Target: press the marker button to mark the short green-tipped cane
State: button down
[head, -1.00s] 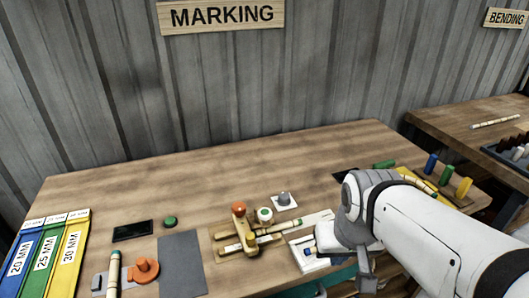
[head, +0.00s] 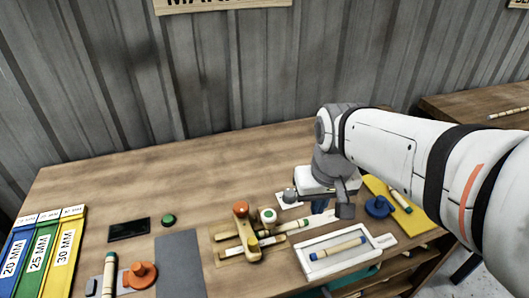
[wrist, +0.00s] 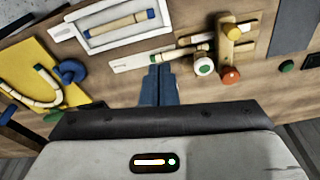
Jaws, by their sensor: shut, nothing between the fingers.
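The short green-tipped cane (head: 292,226) lies in the wooden jig (head: 222,232) on the table, its green tip to the right. In the wrist view the cane (wrist: 180,54) has its green tip to the left. A white round button with a green centre (head: 268,216) stands beside the cane; it also shows in the wrist view (wrist: 203,67). A grey dome on a white plate (head: 290,196) sits behind it. I cannot tell which is the marker button. My gripper (head: 318,207) is shut and empty, right of both, its fingertips (wrist: 158,70) near the white ruler strip (wrist: 128,63).
An orange-knobbed lever (head: 241,210) rises from the jig. A white tray (head: 303,263) holds a blue-tipped cane (head: 338,248). A yellow board (head: 420,218) with a curved cane and blue knob (head: 379,207) lies right. The table's back middle is clear.

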notch_tip(320, 180, up, 4)
jog(key=n+g+p, duration=0.2)
send_over(269, 214)
jog(key=shift+f, duration=0.1)
notch_tip(269, 214, down, 14)
jog(key=shift+f, duration=0.1)
dwell(0.4)
